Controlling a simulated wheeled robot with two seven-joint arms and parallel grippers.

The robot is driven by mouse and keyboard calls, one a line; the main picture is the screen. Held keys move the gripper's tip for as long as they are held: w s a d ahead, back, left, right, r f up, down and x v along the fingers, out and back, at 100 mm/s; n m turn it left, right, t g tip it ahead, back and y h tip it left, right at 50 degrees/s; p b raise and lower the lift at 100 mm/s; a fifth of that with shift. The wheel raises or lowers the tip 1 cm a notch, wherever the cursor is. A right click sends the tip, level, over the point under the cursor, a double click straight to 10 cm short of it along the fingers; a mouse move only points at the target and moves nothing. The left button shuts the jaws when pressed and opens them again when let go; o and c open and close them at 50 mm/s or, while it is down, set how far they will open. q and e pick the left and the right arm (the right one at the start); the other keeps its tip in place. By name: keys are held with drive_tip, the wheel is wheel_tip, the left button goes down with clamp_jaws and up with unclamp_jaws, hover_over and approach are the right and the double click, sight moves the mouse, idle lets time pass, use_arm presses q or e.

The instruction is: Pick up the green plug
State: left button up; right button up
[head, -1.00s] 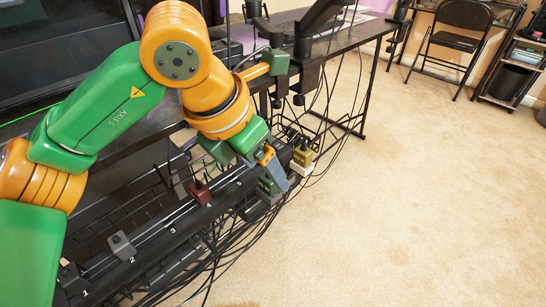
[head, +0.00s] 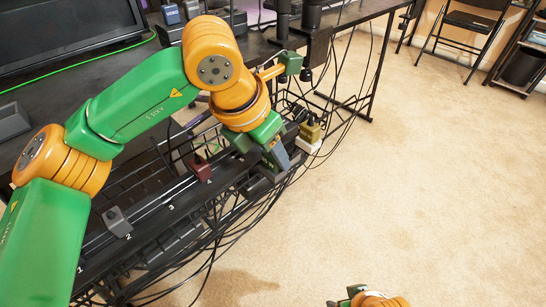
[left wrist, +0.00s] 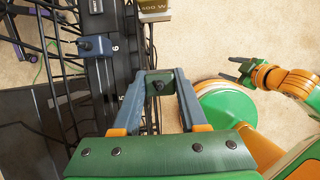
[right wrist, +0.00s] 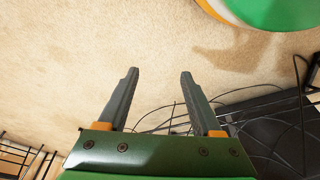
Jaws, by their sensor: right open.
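The green plug (left wrist: 159,84) sits between the fingers of my left gripper (left wrist: 163,76) in the left wrist view, with both fingers against its sides. In the head view this gripper (head: 278,160) is over the far part of the black power strip (head: 150,217), past the slot marked 4, and mostly hides the plug. I cannot tell whether the plug is clear of the strip. My right gripper (right wrist: 159,73) is open and empty above the carpet; it shows at the bottom of the head view (head: 340,298).
A dark red plug (head: 200,168) is at slot 4 and a grey plug (head: 117,220) near slot 2. A yellow block (head: 310,131) is just beyond my left gripper. Loose black cables (head: 240,222) hang along the wire tray. The carpet (head: 430,190) at right is clear.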

use_arm(q)
clamp_jaws()
drive_tip(key=shift+r, duration=0.15)
wheel_tip(320, 180, up, 4)
drive_tip(key=shift+f+p, duration=0.2)
drive_tip(key=shift+p, duration=0.65)
drive_tip(key=s+r+p, duration=0.6)
drive_tip(key=s+r, duration=0.7)
drive_tip(key=s, duration=0.1)
drive_tip(key=shift+r, duration=0.35)
use_arm(e)
drive_tip(key=f, duration=0.3)
drive_tip(key=shift+s+d+f+g, duration=0.2)
drive_tip(key=shift+s+g, duration=0.1)
drive_tip(key=shift+s, duration=0.1)
